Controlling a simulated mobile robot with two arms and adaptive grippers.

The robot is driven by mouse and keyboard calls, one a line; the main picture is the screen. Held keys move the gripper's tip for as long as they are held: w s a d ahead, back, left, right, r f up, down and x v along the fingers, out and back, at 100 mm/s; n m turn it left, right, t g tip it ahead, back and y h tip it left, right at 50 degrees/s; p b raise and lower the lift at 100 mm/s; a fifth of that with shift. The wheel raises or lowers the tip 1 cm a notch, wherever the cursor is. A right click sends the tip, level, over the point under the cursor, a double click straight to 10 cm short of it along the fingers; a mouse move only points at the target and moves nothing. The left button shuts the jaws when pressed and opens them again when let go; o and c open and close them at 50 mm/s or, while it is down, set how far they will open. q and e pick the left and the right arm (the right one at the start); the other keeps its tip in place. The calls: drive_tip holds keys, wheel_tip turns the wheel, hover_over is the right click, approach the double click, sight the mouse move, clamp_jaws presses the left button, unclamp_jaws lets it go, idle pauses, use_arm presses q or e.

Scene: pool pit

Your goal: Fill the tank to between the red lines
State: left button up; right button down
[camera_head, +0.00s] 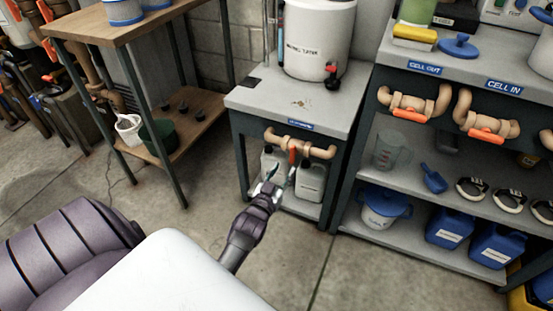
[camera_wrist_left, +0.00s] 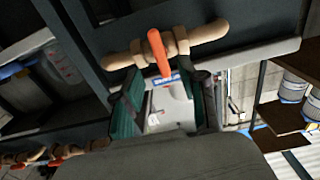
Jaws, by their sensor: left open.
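A white tank (camera_head: 318,45) with dark lettering stands on a grey bench at the centre back. A thin upright tube (camera_head: 280,25) with coloured marks stands at its left; I cannot make out red lines or a level. Below the bench top, a tan pipe (camera_head: 318,151) carries a valve with an orange handle (camera_head: 292,155), set across the pipe. The handle also shows in the left wrist view (camera_wrist_left: 159,52). My left gripper (camera_head: 278,178) is open and empty, close below the handle. Its green-padded fingers (camera_wrist_left: 166,95) stand either side of the handle's line. My right gripper is not seen.
White jugs (camera_head: 311,180) stand on the shelf behind my left gripper. At right, a bench (camera_head: 480,67) labelled CELL OUT and CELL IN has similar valves (camera_head: 408,107). A wooden table (camera_head: 95,22) stands at left. The floor between is clear.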

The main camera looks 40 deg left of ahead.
use_arm(q)
drive_tip(key=v, duration=0.5)
drive_tip(key=shift+d, duration=0.1)
idle(0.4)
